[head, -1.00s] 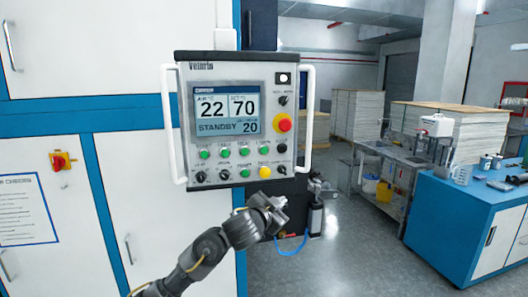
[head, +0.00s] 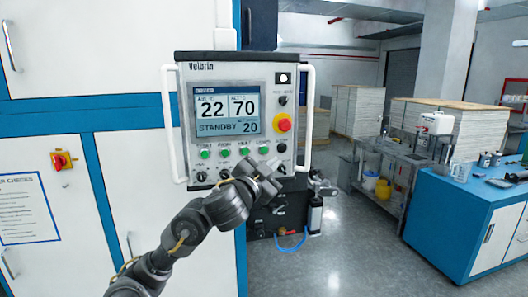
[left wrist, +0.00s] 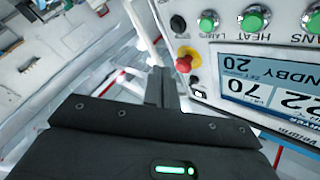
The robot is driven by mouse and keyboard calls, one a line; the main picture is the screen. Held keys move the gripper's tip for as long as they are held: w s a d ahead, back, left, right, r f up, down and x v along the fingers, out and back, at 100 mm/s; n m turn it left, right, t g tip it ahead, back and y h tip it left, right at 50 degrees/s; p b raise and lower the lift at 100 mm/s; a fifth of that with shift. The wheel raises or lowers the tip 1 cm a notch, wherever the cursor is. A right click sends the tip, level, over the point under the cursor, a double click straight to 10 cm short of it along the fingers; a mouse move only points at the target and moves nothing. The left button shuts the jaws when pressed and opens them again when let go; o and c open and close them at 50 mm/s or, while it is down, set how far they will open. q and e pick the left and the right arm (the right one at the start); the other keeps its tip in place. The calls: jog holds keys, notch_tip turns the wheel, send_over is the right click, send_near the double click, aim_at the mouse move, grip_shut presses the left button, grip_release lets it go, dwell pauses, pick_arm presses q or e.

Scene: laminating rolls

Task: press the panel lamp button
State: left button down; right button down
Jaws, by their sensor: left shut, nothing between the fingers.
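The control panel (head: 187,120) hangs upright with a lit display reading STANDBY. A black button (head: 281,147) and a red mushroom button (head: 284,123) sit to the right. My left gripper (head: 274,178) is shut and empty, in front of the panel's lower right, hiding part of the bottom row. Its fingers (left wrist: 162,88) also show in the left wrist view. Touching cannot be told.
White handles (head: 307,115) flank the panel. White and blue cabinets (head: 60,90) with a red-yellow switch (head: 62,160) stand left. A blue-topped bench (head: 460,205), a metal sink table (head: 385,165) and stacked sheets (head: 455,130) are right. Open floor (head: 350,240) lies between.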

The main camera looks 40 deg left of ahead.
aim_at(264, 150)
pick_arm(q)
jog(key=shift+w+a+b, duration=0.25)
jog(key=shift+w+a, duration=0.5)
jog(key=shift+a, duration=0.35)
jog(key=shift+w+a+b, duration=0.2)
jog(key=shift+w+a, duration=0.6)
jog(key=shift+a, duration=0.3)
jog(key=shift+w+a+b, duration=0.25)
jog(key=shift+w+a, duration=0.5)
jog(key=shift+a, duration=0.35)
jog(key=shift+a, duration=0.15)
jog(key=shift+w+a, duration=0.15)
jog(key=shift+a, duration=0.05)
